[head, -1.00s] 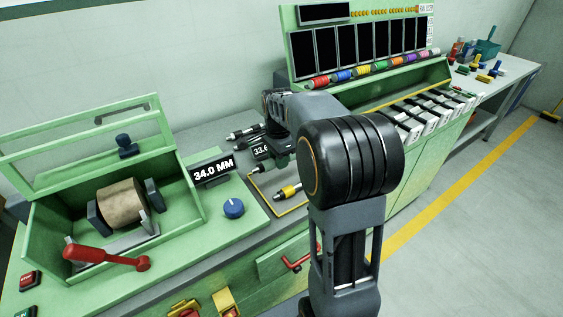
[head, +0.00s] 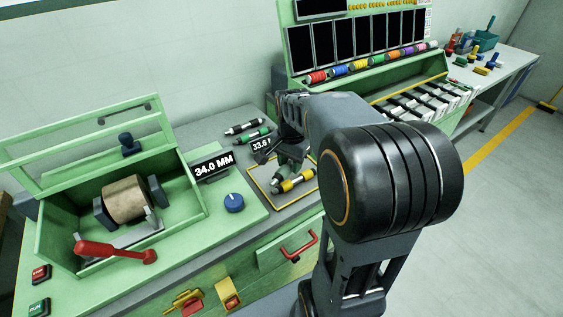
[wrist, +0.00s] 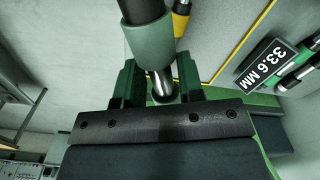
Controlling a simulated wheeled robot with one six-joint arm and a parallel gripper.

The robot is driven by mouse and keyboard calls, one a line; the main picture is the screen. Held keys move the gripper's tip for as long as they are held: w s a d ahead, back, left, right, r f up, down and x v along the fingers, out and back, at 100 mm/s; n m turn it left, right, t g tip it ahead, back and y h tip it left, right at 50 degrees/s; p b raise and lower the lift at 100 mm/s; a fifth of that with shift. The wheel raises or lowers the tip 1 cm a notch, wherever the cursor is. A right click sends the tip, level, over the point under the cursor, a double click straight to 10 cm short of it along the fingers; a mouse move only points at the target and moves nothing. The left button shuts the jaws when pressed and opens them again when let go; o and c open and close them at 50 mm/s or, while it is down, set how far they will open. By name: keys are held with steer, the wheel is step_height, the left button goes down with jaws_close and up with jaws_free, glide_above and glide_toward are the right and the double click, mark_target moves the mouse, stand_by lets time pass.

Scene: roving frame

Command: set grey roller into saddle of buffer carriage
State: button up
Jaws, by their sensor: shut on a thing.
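My gripper (wrist: 160,85), with green fingers, is shut on a roller (wrist: 152,42) with a muted grey-green sleeve, dark end and bright steel shaft. The roller stands out from between the fingers in the wrist view. In the head view my gripper (head: 287,160) is over the yellow-edged mat, partly hidden by my arm. The buffer's grey carriage (head: 122,242) lies in the green housing at left, below the brown drum (head: 126,199). Its saddle is too small to make out clearly.
A yellow-banded roller (head: 293,181) lies on the mat (head: 262,192) close to my gripper. A green-banded roller (head: 252,136) and a dark one (head: 244,127) lie behind. A 34.0 MM display (head: 213,165), blue knob (head: 234,203) and red lever (head: 115,251) stand around the buffer.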

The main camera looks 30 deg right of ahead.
steer(key=w+d+f, duration=0.1)
steer(key=w+f, duration=0.1)
steer(key=w, duration=0.1)
steer(key=w+f+p, duration=0.1)
steer(key=w+f, duration=0.2)
steer(key=w, duration=0.1)
steer(key=w+d+f, duration=0.1)
steer(key=w+f, duration=0.1)
steer(key=w, duration=0.2)
steer(key=shift+d+f+p, duration=0.35)
steer(key=shift+w+d+f, duration=0.15)
steer(key=shift+w+f, duration=0.4)
steer(key=shift+f, duration=0.15)
steer(key=shift+w+f, duration=0.1)
steer(key=shift+f, duration=1.55)
steer(key=shift+f, duration=0.2)
steer(key=o, duration=1.1)
steer(key=shift+c, duration=0.2)
steer(key=shift+r, duration=0.1)
